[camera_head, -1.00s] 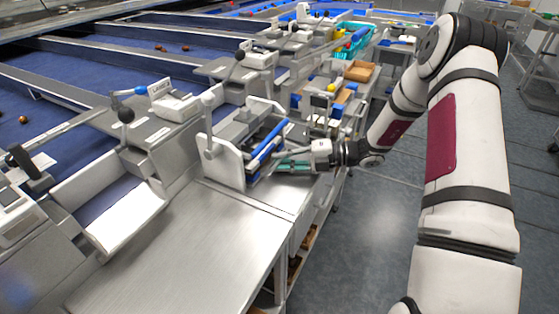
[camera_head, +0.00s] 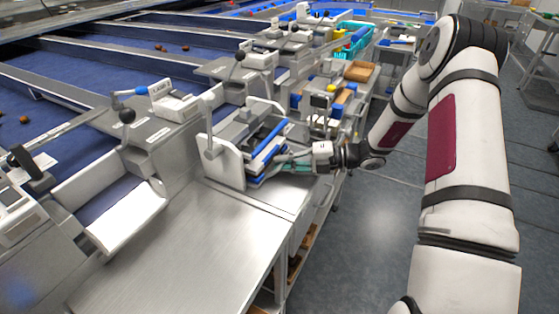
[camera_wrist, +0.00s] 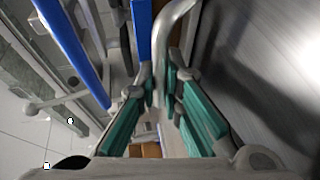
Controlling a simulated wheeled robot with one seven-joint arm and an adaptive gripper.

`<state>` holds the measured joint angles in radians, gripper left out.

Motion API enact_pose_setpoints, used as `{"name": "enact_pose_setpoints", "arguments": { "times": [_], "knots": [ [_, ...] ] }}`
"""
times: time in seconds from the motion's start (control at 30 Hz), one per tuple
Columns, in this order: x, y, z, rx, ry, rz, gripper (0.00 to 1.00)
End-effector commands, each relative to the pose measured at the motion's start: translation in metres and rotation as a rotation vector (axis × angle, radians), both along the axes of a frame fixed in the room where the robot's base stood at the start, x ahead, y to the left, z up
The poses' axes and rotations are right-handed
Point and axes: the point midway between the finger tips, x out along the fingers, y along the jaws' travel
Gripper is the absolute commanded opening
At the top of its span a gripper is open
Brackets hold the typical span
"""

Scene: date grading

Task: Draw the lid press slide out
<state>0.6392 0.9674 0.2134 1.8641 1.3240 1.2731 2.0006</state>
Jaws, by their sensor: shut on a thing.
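The lid press (camera_head: 225,160) stands on the steel bench, a white-sided frame with a grey body and blue bars on its right side. Its slide (camera_head: 258,181) shows as a blue edge low at the front; how far out it sits is hard to tell. My gripper (camera_head: 286,160), with teal fingers, is at the right side of the press. In the wrist view my gripper (camera_wrist: 160,88) is shut on a curved silver handle (camera_wrist: 170,30), which passes between the fingers beside a blue bar (camera_wrist: 141,35). The handle's far end is out of view.
The steel bench top (camera_head: 190,250) in front of the press is clear. A white tray (camera_head: 122,215) and a lever station stand to the left. A wooden box (camera_head: 360,70) and a teal crate (camera_head: 355,30) are farther back. Open floor (camera_head: 385,240) lies right of the bench.

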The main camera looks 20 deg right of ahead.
Motion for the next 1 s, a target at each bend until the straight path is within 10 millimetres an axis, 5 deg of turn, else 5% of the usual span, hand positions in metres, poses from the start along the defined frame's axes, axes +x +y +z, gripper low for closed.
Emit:
{"name": "enact_pose_setpoints", "arguments": {
  "times": [0.6, 1.0],
  "knots": [
    [-0.086, -0.086, 0.0, 0.001, 0.005, -0.004, 0.0],
    [-0.104, -0.104, 0.0, -0.001, 0.003, -0.001, 0.0]
  ]
}}
